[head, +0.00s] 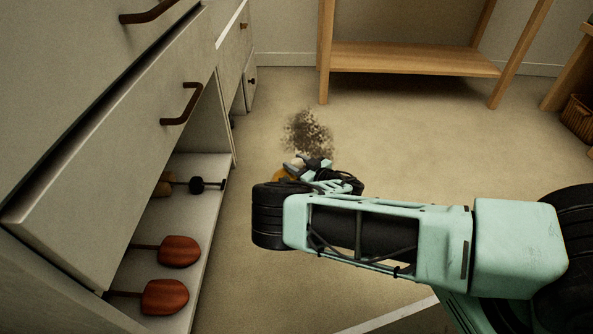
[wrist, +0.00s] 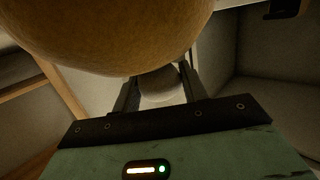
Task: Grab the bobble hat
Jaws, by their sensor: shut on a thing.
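The bobble hat shows in the wrist view as a large, rounded mustard body (wrist: 120,38) across the top, with a pale bobble (wrist: 160,88) below it. My gripper (wrist: 158,78) has one finger on each side of the bobble and is shut on it. In the head view, my gripper (head: 302,165) is beyond my arm, low over the floor. Only a small orange part of the hat (head: 283,175) shows there; my arm and gripper hide most of it. I cannot tell whether the hat touches the floor.
A cabinet with a pulled-out drawer (head: 120,165) stands at left. Its low shelf (head: 150,220) holds red paddle-shaped things (head: 180,251) and a dark dumbbell-like thing (head: 196,185). A dark speckled patch (head: 310,133) lies on the floor.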

